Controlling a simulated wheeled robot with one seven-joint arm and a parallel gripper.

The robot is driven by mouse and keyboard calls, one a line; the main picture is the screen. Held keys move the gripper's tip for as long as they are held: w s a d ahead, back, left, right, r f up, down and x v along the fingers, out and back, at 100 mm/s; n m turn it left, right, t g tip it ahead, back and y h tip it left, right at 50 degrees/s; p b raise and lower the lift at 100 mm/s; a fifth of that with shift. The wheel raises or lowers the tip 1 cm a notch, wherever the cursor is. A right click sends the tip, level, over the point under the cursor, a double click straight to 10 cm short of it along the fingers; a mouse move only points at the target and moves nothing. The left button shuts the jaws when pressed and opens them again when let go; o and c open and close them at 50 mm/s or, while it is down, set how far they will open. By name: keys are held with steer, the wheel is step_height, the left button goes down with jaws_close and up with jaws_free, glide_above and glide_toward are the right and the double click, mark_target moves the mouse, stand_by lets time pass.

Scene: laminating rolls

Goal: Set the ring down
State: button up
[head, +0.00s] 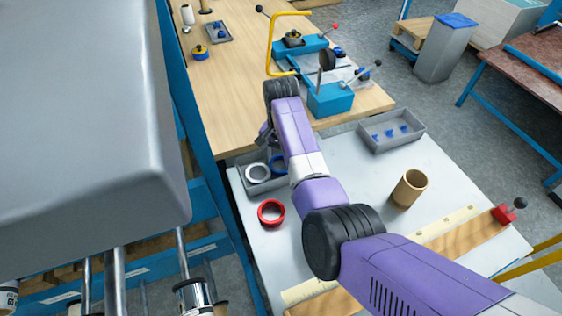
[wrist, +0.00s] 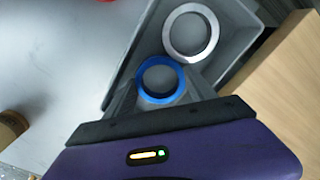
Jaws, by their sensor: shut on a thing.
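The blue ring (wrist: 139,86) is in the jaws of my gripper (wrist: 163,97), just in front of the gripper body in the wrist view. In the head view the blue ring (head: 276,172) shows beside my arm, partly hidden by it. It is over or inside the grey tray (head: 246,158); I cannot tell whether it touches the tray's floor. A silver ring (wrist: 167,34) lies flat in the tray, close to the blue ring, and also shows in the head view (head: 250,177). The fingertips are mostly hidden in the head view.
A red ring (head: 262,217) lies on the pale table (head: 335,165) in front of the tray. A tan tube (head: 409,188), a ruler strip (head: 450,225) and a second tray with blue pieces (head: 392,143) are to the right. A wooden bench (head: 228,100) stands behind.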

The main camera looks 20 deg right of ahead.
steer(key=shift+f, duration=0.4)
steer(key=o, duration=1.3)
steer(key=shift+f, duration=0.1)
step_height(320, 180, up, 12)
steer(key=b, duration=0.1)
